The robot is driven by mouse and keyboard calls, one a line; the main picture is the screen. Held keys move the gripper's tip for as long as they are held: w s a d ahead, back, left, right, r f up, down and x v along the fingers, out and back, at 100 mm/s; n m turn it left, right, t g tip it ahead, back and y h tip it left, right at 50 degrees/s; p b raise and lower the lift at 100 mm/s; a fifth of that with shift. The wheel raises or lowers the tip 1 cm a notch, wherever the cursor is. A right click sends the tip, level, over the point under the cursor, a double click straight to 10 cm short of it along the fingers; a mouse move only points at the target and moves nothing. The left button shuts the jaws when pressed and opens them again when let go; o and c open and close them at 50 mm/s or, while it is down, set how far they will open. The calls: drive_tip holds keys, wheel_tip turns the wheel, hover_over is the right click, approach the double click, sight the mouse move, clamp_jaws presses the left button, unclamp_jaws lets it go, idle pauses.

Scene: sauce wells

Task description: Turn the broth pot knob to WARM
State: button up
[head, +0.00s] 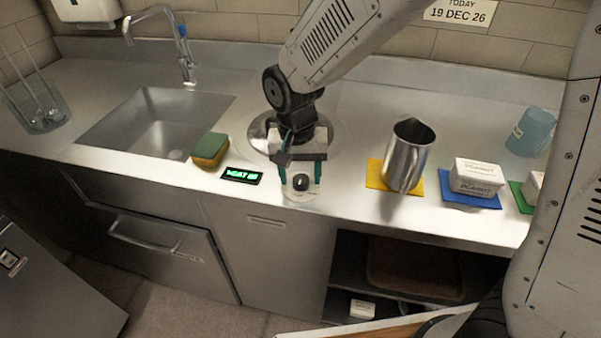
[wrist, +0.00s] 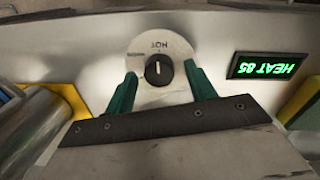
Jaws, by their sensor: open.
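The broth pot knob (head: 300,182) is a small black knob on a pale round dial plate (head: 291,196) at the counter's front edge. In the wrist view the knob (wrist: 159,70) has a white pointer line, and the word HOT shows upside down on the plate (wrist: 171,53) by that line; a smaller word at the plate's left is too blurred to read. A black display (head: 242,176) beside it glows green and reads HEAT 85 in the wrist view (wrist: 262,66). My gripper (head: 300,181) is open, its green fingers (wrist: 160,85) on either side of the knob, apart from it.
A green and yellow sponge (head: 210,149) lies left of the display, by the sink (head: 155,125). A metal pitcher (head: 408,158) on a yellow mat (head: 375,175) stands to the right. A white labelled box (head: 477,177) sits on a blue mat (head: 451,193). A blue cup (head: 531,132) stands behind.

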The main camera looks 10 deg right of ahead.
drive_tip(key=shift+f, duration=0.1)
drive_tip(key=c, duration=1)
drive_tip(key=shift+o, duration=0.2)
drive_tip(key=shift+n, duration=0.3)
drive_tip(key=n, duration=0.5)
drive_tip(key=shift+s, duration=0.1)
drive_tip(key=n, duration=0.6)
